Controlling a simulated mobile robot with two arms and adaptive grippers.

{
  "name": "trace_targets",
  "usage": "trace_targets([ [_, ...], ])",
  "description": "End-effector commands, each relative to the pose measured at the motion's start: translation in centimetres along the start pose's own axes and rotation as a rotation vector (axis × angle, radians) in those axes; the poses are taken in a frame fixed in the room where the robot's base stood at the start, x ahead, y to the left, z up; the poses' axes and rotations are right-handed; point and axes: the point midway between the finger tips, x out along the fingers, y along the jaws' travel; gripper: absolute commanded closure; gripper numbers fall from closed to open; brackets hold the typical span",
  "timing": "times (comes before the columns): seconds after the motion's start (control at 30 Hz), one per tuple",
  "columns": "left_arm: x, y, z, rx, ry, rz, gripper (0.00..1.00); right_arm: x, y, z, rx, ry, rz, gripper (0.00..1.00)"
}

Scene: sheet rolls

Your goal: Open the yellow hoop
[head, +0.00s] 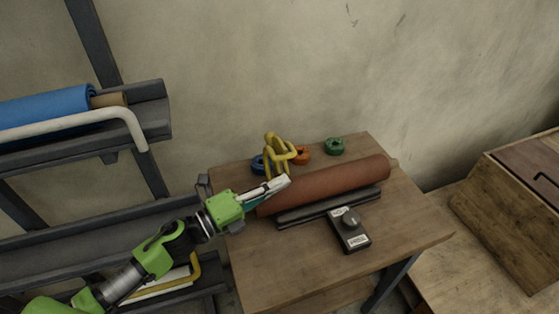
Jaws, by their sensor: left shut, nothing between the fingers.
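The yellow hoop (271,150) stands up at the back left of the wooden table (290,262), behind the left end of a rust-red roll (330,184). It looks like bent yellow bars; whether it is open or closed is hard to tell at this size. My left gripper (283,184) comes in from the left and is shut with nothing in it. Its tips are over the roll's left end, just in front of the hoop's lower part; I cannot tell if they touch. My right gripper is not in view.
The roll lies along a dark rail (330,207). A dark box with a knob (350,232) lies in front. Blue (258,164), orange (301,156) and green (335,146) rings lie behind. A rack with a blue roll (45,105) stands left, a wooden crate (510,215) right. The table's front is clear.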

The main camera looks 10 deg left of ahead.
Motion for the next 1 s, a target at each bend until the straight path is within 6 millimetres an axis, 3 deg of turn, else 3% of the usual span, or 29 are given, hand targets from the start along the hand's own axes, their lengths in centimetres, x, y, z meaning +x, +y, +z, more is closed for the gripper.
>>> trace_targets([
  [0.1,2.4,-0.4,0.3,0.001,-0.001,-0.002,1.00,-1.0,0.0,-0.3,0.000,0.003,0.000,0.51],
  [0.2,2.5,-0.2,2.1,0.002,-0.002,0.001,1.00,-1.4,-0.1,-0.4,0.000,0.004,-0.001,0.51],
  [0.4,2.8,0.0,3.7,-0.001,-0.001,0.000,1.00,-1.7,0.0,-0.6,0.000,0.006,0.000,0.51],
  [0.8,2.8,0.0,3.9,-0.003,-0.001,0.000,1.00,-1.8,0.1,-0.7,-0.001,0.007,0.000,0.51],
  [1.0,3.2,-0.8,5.5,-0.099,0.000,0.028,1.00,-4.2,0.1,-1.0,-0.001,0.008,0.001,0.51],
])
